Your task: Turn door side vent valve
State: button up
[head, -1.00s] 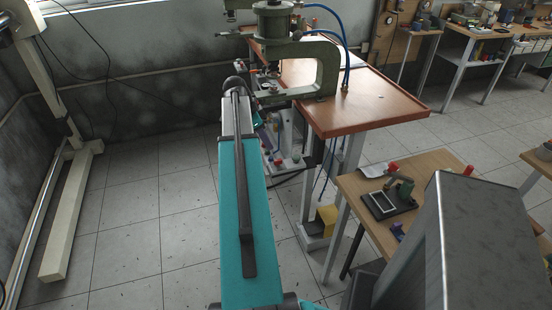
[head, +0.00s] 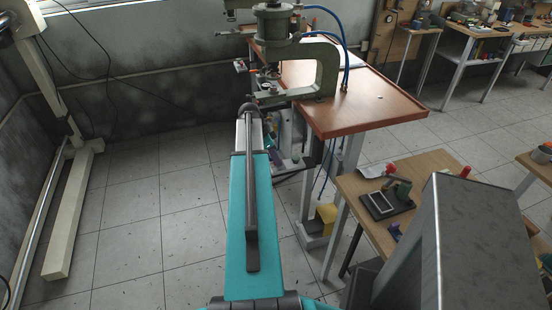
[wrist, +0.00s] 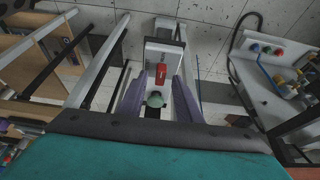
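In the wrist view my gripper (wrist: 163,99) is open, its two purple fingers spread on either side of a small fitting. The red part looks like a valve handle, but I cannot tell for sure. In the head view my arm hides most of the gripper and this fitting.
A brown-topped table (head: 375,103) carries a green C-shaped press (head: 322,72). A button panel (wrist: 275,60) with hoses lies at right in the wrist view. A wooden bench (head: 350,188) stands at right.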

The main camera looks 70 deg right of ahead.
jog(key=shift+s+d+f, duration=0.1)
jog(key=shift+s+f, duration=0.05)
jog(key=shift+f, duration=0.25)
jog(key=shift+c, duration=0.2)
grip_shut()
